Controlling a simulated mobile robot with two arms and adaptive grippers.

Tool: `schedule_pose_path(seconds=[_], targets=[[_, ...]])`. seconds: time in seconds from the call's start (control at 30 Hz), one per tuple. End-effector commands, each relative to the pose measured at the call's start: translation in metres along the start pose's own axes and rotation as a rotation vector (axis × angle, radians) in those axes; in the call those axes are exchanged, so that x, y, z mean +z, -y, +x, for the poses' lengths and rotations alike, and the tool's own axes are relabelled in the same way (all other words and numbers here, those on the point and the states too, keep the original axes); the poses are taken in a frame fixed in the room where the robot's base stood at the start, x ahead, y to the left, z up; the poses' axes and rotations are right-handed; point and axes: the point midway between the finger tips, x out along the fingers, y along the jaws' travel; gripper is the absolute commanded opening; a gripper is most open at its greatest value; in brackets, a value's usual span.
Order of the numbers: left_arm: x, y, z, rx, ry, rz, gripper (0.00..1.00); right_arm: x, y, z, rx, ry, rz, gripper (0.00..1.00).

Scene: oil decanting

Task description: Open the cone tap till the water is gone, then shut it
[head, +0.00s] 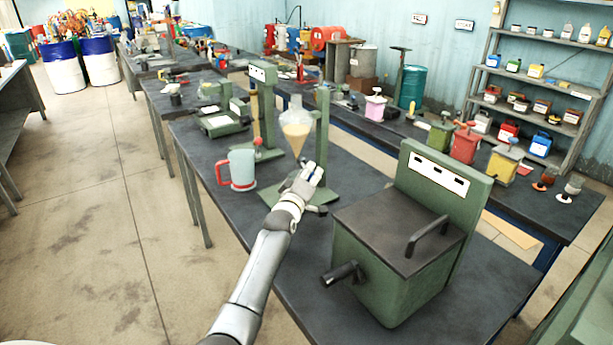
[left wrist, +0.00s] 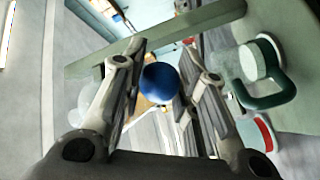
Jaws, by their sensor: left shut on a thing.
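The glass cone (head: 296,128) hangs at the green stand (head: 322,140) in the head view, with pale tan liquid in it. My left gripper (head: 311,175) is just below the cone's tip. In the left wrist view it is shut on a blue knob (left wrist: 160,83), round and between the two fingers; I take it as the cone's tap. Whether the tap is open cannot be told, as the hand hides the outlet. A pale grey mug (head: 241,167) with a red handle and base stands upright left of the cone. My right gripper is not in view.
A green box (head: 390,265) with a dark lid and side handle stands to the right of my left arm. Another green stand (head: 265,110) is behind the mug. Small coloured cans and a pink container (head: 375,107) line the far bench. The floor at left is clear.

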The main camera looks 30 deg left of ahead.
Motion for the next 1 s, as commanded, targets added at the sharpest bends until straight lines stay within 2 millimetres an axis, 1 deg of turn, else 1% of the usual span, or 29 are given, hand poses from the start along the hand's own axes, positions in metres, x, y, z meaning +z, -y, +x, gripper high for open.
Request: schedule_pose_path(seconds=[0.03,0.57,0.6,0.7,0.77,1.0], targets=[[0.0021,-0.0127,0.0018,0.02,0.001,-0.002,0.0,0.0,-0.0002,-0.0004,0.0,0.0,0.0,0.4],[0.0015,-0.0132,0.0018,0.022,-0.001,-0.002,0.0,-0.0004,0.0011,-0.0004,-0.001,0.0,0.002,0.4],[0.0015,-0.0133,0.0018,0.022,-0.001,-0.002,0.3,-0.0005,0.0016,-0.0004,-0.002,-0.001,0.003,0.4],[0.0011,-0.0125,0.0017,0.021,-0.001,-0.002,0.43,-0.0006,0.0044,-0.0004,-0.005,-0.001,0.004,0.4],[0.0008,-0.0112,0.0015,0.018,-0.001,-0.001,0.51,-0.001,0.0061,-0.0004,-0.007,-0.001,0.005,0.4],[0.0003,-0.0067,0.001,0.011,-0.001,0.001,0.51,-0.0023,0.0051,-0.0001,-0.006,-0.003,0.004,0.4]])
